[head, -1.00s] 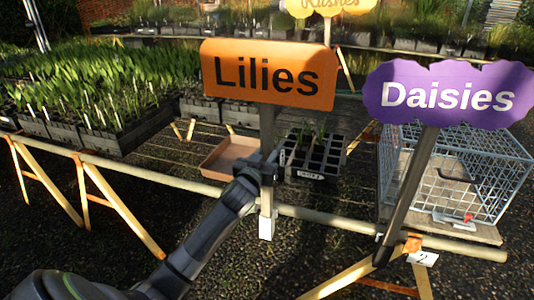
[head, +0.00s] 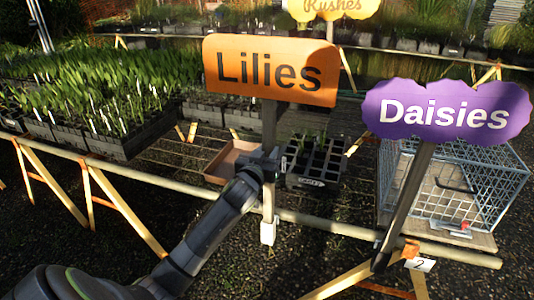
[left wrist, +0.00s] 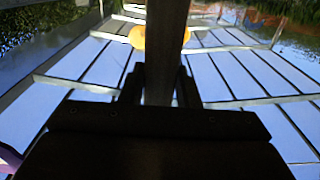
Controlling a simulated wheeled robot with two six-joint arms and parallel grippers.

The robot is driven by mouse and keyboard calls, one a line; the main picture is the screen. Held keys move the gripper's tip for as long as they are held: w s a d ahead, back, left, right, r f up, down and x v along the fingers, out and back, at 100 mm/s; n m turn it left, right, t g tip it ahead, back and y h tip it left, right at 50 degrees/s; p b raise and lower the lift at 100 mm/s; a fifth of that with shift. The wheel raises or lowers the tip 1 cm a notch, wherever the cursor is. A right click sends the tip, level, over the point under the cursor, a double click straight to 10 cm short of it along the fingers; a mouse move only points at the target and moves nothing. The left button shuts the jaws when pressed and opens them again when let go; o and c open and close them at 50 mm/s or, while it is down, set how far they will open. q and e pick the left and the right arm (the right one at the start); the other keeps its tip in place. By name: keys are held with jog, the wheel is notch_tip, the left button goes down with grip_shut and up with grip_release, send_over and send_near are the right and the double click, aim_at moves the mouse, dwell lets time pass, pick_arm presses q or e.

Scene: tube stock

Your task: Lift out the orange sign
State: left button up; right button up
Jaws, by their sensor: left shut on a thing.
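The orange sign (head: 270,70) reads "Lilies" and stands on a grey post in the middle of the head view. My left gripper (head: 268,165) is shut on this post, well below the board. In the left wrist view the dark post (left wrist: 167,45) stands between the fingers (left wrist: 158,85). My right gripper is not in view.
A purple "Daisies" sign (head: 446,112) stands close on the right, before a wire cage (head: 500,185). A yellow "Rushes" sign (head: 333,8) is behind. A black cell tray (head: 315,165) and a brown tray (head: 218,160) lie beside the post. Seedling trays fill the left.

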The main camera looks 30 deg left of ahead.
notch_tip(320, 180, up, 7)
jog(key=p, duration=0.6)
dwell(0.4)
